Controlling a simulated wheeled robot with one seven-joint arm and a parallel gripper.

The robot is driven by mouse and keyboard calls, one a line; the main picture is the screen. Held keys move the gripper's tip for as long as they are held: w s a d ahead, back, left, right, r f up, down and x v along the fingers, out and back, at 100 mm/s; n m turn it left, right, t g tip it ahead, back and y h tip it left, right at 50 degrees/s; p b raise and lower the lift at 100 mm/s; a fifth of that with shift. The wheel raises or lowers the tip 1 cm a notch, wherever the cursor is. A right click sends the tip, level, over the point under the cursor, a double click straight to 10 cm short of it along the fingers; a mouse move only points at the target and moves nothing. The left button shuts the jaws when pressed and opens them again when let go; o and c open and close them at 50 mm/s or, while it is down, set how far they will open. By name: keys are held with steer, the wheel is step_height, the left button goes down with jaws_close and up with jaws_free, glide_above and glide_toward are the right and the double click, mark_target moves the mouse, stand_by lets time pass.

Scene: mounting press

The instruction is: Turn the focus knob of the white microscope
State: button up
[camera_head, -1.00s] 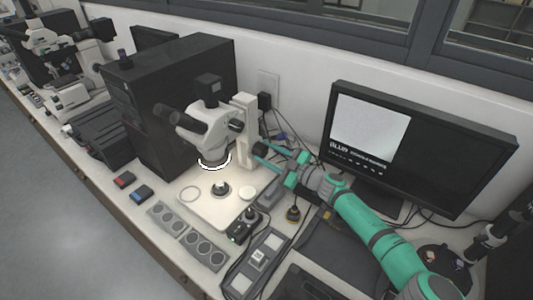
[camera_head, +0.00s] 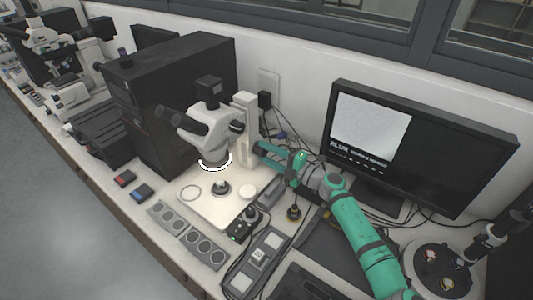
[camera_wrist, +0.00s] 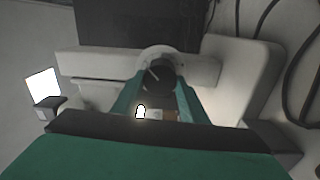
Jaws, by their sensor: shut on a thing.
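The white microscope (camera_head: 190,125) stands on its lit base plate, with a black camera on top and dark eyepieces at the left. Its upright column (camera_head: 246,125) is on the right side. In the wrist view the column (camera_wrist: 100,62) runs across the picture, with the dark round focus knob (camera_wrist: 160,75) on it. My gripper (camera_head: 260,148) reaches the column from the right. In the wrist view its two teal fingers (camera_wrist: 160,92) are shut on the knob, one on each side. In the head view the knob is hidden by my gripper.
A monitor (camera_head: 435,150) to the right shows a pale grainy picture and a text bar that seems to begin with "BLUR". A black computer tower (camera_head: 150,105) stands left of the microscope.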

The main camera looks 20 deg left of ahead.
steer(key=shift+f+n, duration=0.1)
steer(key=shift+n, duration=1.2)
steer(key=o, duration=1)
steer(key=shift+o, duration=0.2)
steer(key=v, duration=1)
steer(key=shift+s+d, duration=0.15)
steer(key=shift+d, duration=0.2)
steer(key=shift+o, duration=0.2)
